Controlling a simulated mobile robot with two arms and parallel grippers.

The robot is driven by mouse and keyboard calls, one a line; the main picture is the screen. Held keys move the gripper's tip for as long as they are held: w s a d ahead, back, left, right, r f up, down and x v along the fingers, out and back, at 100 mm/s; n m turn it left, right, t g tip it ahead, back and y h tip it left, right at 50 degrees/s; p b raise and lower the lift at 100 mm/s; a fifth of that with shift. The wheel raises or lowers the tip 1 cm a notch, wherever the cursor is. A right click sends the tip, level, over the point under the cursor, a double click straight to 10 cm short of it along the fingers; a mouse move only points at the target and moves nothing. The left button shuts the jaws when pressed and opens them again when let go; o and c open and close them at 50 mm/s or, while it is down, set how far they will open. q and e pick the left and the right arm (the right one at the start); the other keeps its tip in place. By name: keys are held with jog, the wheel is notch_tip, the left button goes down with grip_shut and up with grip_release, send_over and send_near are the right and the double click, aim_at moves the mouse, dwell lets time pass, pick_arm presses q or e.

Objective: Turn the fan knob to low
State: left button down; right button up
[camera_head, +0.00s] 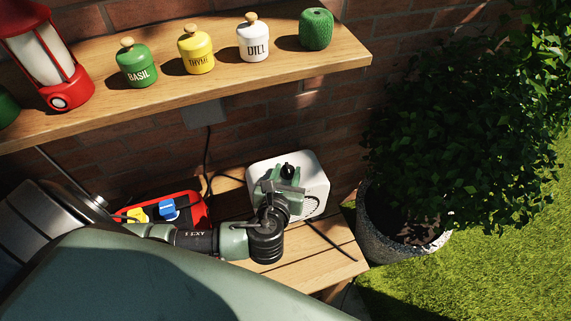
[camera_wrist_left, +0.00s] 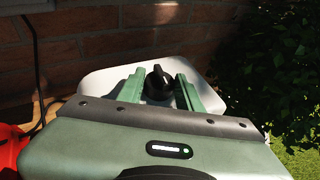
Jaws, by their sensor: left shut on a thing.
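The fan (camera_head: 318,178) is a white box with rounded corners on the low wooden bench, by the brick wall. Its black knob (camera_head: 288,171) is on the upper face; it also shows in the left wrist view (camera_wrist_left: 158,84), between the green fingers. My left gripper (camera_head: 282,180) is over the fan and shut on the knob. The gripper partly covers the fan's face, and I cannot read any setting marks. The wrist view shows the fan's pale body (camera_wrist_left: 98,84) behind the fingers. My right gripper is not in view.
A wooden shelf (camera_head: 215,74) above holds a red lantern (camera_head: 58,85), labelled jars and a green twine ball (camera_head: 316,29). A red crate (camera_head: 190,208) is left of the fan. A potted bush (camera_head: 405,225) stands right. Cables run along the bench.

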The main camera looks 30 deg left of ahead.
pick_arm(q)
jog(key=shift+w+d+r+n+y+p, duration=0.1)
jog(key=shift+r+n+y+p, duration=0.05)
jog(key=shift+n+y+p, duration=0.5)
jog(key=c, duration=1)
grip_release()
jog(key=shift+o, duration=0.2)
jog(key=shift+s+d+g, duration=0.2)
jog(key=shift+s+g, duration=0.1)
jog(key=shift+s, duration=0.1)
jog(key=b+v, duration=0.1)
jog(key=v, duration=0.6)
jog(key=shift+b, duration=0.35)
